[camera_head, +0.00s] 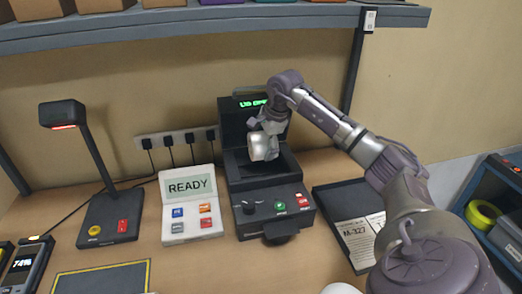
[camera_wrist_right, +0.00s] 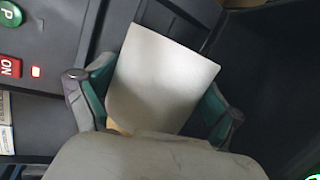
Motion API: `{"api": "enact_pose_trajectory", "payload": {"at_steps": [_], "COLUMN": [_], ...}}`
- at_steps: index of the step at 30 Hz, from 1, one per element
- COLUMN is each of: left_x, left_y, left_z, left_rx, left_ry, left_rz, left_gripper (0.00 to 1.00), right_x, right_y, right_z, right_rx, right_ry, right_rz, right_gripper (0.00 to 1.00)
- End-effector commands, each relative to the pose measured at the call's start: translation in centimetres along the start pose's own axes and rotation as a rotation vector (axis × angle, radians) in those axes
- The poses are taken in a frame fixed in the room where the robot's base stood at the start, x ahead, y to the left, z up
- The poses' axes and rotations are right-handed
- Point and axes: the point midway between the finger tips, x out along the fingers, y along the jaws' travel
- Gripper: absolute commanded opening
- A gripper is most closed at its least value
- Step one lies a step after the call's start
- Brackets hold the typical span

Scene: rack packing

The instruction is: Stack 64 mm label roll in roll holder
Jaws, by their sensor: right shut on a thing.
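A white label roll (camera_head: 263,146) is held by my right gripper (camera_head: 268,128) over the open bay of a dark label printer (camera_head: 265,207). In the right wrist view the roll (camera_wrist_right: 160,80) sits between the two green-padded fingers of the right gripper (camera_wrist_right: 155,103), which is shut on it. The printer's panel (camera_wrist_right: 45,50) with its green and red buttons shows at the left there. Whether the roll touches the holder inside the bay cannot be told. My left gripper is not in view.
A READY panel (camera_head: 189,206) and a black scanner stand (camera_head: 107,220) are left of the printer. A dark tray with a label sheet (camera_head: 345,200) lies to its right. A shelf (camera_head: 200,30) runs above. A blue bin with a yellow roll (camera_head: 484,214) is at far right.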

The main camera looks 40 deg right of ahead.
Motion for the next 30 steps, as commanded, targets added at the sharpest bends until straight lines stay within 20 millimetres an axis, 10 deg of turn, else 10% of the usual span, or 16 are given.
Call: {"api": "enact_pose_trajectory", "payload": {"at_steps": [26, 27, 30], "left_x": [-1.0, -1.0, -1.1], "left_y": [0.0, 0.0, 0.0], "left_z": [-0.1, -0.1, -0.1], "left_rx": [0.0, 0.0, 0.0], "left_ry": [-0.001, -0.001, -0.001], "left_rz": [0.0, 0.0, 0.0], "left_gripper": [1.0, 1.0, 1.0], "right_x": [4.9, 5.0, 4.9], "right_y": [1.0, 1.1, 1.1], "right_z": [-0.4, -0.4, -0.4], "right_rx": [0.0, 0.0, 0.0], "right_ry": [0.001, 0.002, 0.001], "right_rz": [-0.002, 0.001, 0.0], "right_gripper": [0.41, 0.94, 1.0]}}
